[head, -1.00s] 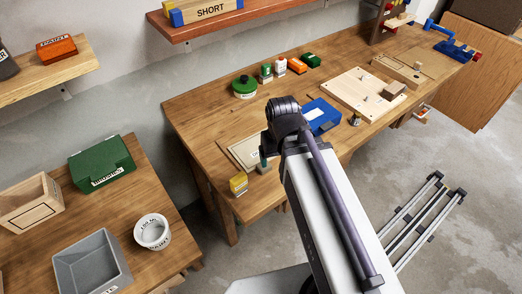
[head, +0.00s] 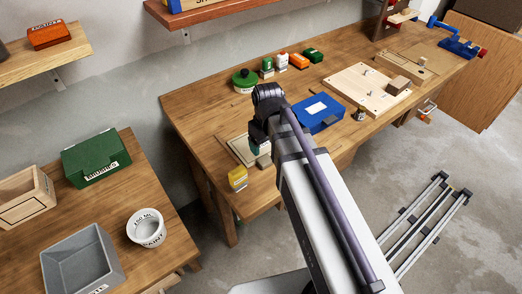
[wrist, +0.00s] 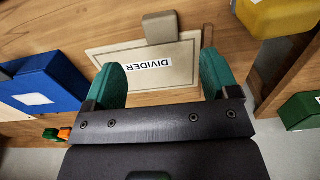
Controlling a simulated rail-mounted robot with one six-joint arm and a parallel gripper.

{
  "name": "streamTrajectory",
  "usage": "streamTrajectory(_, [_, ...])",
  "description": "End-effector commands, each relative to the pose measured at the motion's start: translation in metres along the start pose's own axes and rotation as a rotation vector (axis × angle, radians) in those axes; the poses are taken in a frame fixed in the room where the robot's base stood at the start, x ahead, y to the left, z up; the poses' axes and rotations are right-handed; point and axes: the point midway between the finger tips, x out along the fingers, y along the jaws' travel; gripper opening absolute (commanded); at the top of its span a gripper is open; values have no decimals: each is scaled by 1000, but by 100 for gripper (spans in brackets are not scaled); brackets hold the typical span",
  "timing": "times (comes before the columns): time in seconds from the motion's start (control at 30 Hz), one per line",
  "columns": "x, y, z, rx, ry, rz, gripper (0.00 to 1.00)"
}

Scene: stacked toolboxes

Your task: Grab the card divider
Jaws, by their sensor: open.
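The card divider (wrist: 130,58) is a flat cream panel with a white label reading DIVIDER. It lies on the wooden bench. A beige block (wrist: 160,28) sits at its upper edge in the wrist view; I cannot tell whether the two are joined. In the head view the divider (head: 235,149) is partly hidden by my arm. My gripper (wrist: 162,62) is open and empty, its two teal fingers above the divider, one on each side of the label. In the head view my gripper (head: 256,147) is over the divider's right side, mostly hidden by the arm.
A blue toolbox (head: 320,114) stands close to the right of my arm, and a yellow box (head: 238,178) is near the bench's front edge. A green round container (head: 245,81) and several small boxes stand behind. A light board (head: 352,84) lies further right.

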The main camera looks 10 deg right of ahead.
Motion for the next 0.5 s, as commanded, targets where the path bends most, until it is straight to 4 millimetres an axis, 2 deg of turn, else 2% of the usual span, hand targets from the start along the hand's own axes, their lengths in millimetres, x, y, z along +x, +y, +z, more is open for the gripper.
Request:
streamTrajectory(0.03, [23,0,0,1,0,0,81])
streamTrajectory(0.1, [36,0,0,1,0,0,81])
streamTrajectory(0.33, [41,0,1,2,0,0,81])
streamTrajectory(0.5, [74,0,4,3,0,0,81])
